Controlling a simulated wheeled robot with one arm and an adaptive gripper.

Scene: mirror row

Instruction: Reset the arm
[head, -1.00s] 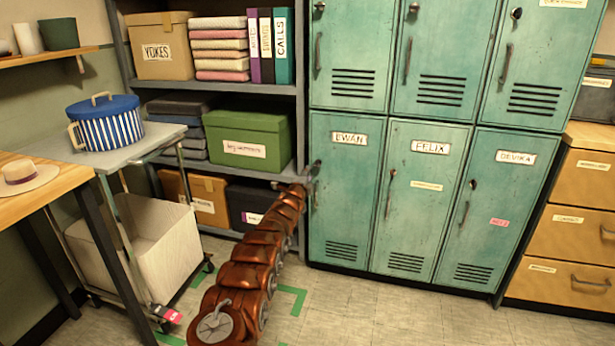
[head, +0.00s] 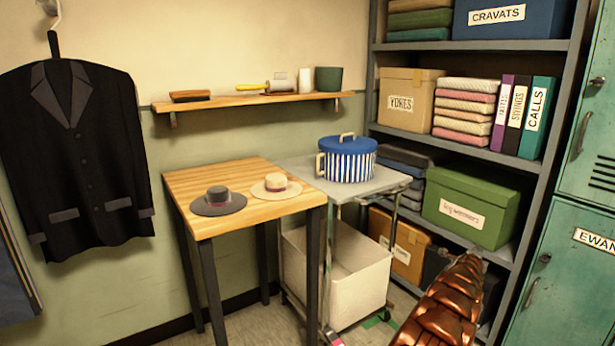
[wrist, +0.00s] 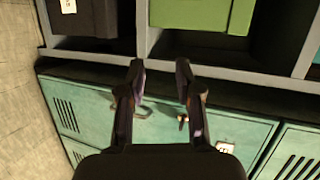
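My gripper (wrist: 160,85) shows in the wrist view with its two dark fingers spread apart and nothing between them. Below and beyond the fingers is a teal locker door (wrist: 95,110) with a handle and a small key or latch. In the head view my copper-coloured arm rises at the lower right, in front of the shelf unit. The gripper itself is not seen in the head view. The locker labelled EWAN (head: 570,260) stands at the right edge, its door looking closed.
A wooden table (head: 190,184) holds two hats. A trolley (head: 393,183) beside it carries a striped pot (head: 347,165). The shelf unit (head: 560,45) holds boxes, folded cloths and binders. A dark jacket (head: 75,160) hangs at left. A wall shelf (head: 240,104) holds small items.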

